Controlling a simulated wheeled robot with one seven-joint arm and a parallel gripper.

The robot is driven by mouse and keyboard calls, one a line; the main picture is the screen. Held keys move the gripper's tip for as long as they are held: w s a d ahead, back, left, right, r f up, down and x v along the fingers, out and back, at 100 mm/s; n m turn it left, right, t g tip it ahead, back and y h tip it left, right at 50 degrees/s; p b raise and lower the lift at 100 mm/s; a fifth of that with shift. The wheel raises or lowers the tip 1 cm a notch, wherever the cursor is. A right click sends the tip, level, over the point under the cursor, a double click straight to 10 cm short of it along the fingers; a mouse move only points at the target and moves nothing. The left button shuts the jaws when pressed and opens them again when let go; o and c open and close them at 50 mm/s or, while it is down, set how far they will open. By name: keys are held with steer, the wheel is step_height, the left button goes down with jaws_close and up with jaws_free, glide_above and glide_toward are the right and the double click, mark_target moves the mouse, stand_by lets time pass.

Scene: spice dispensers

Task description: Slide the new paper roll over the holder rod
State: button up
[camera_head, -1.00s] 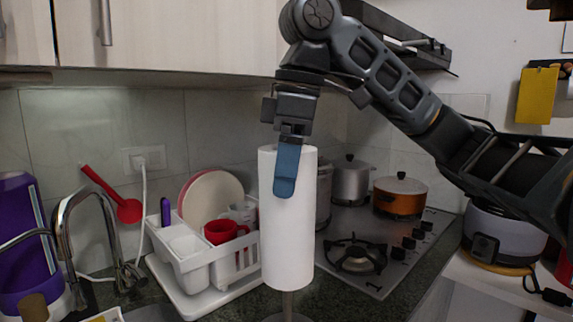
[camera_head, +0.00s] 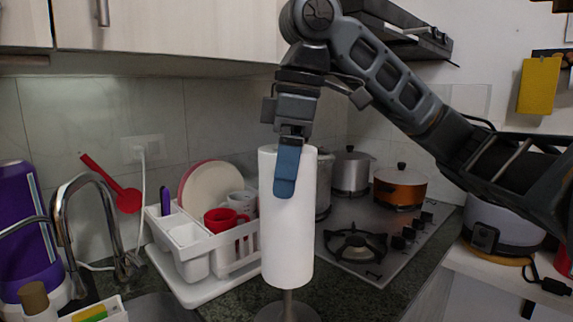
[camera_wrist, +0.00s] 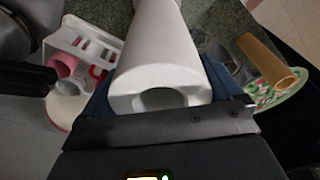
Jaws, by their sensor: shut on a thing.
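The white paper roll (camera_head: 287,225) hangs upright from my gripper (camera_head: 288,180) in the head view. One blue finger lies against the roll's near side at its top; the other finger is hidden behind. A grey holder base (camera_head: 289,312) stands on the counter under the roll, with a short piece of its rod (camera_head: 288,296) showing below the roll's lower end. The rod's upper part is hidden; I cannot tell whether it is inside the roll or behind it. In the wrist view the roll (camera_wrist: 160,45) sits between the blue fingers, its hollow core end towards me.
A white dish rack (camera_head: 205,258) with plates and a red mug (camera_head: 225,219) stands left of the roll. The gas stove (camera_head: 365,255) with pots is at right. A tap (camera_head: 65,225) is at far left.

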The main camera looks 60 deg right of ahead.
step_height(320, 180, down, 10)
steer(key=b, duration=0.5)
stand_by(3.4)
steer(key=shift+r, duration=0.1)
steer(key=o, duration=1.1)
steer(key=shift+s+d+r+p, duration=0.1)
steer(key=shift+s+r+p, duration=0.05)
steer(key=shift+r, duration=1.15)
steer(key=shift+s+d+r+p, duration=0.1)
steer(key=shift+s+r, duration=0.1)
steer(key=shift+r, duration=1.1)
steer(key=shift+s+d+r+p, duration=0.1)
steer(key=shift+s+r+p, duration=0.05)
steer(key=shift+r, duration=1.15)
